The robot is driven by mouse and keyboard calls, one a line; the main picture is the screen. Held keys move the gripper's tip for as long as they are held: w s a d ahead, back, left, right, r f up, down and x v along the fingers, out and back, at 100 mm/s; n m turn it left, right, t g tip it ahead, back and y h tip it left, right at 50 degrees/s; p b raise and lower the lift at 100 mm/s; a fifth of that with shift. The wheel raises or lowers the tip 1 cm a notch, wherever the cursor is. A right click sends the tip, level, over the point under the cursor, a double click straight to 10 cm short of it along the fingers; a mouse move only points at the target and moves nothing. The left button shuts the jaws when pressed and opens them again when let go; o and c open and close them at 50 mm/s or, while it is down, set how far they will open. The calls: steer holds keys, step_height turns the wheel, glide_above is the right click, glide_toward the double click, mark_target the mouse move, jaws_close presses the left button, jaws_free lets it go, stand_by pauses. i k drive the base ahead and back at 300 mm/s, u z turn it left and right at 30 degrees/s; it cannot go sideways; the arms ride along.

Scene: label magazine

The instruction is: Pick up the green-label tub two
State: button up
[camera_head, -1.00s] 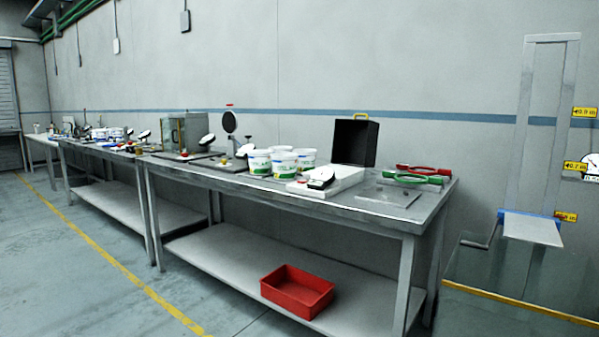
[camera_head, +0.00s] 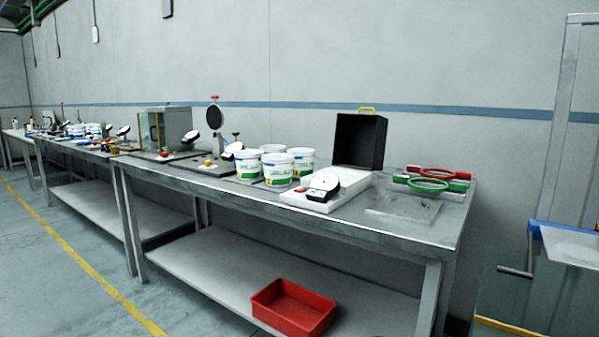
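Several white tubs with green labels stand close together on the nearest metal bench (camera_head: 385,238). A front tub (camera_head: 278,170) faces me, another tub (camera_head: 248,165) is at its left, and one more (camera_head: 301,161) is at its right, a little behind. A further tub is partly hidden at the back of the group. I cannot read any number that tells which one is tub two. My gripper is not in view.
Red and green ring-shaped tools (camera_head: 432,180) lie at the right. A red bin (camera_head: 293,306) sits on the lower shelf. Open floor (camera_head: 60,275) lies left.

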mark_target(278, 167)
steer(key=i, duration=1.05)
steer(key=u, duration=0.3)
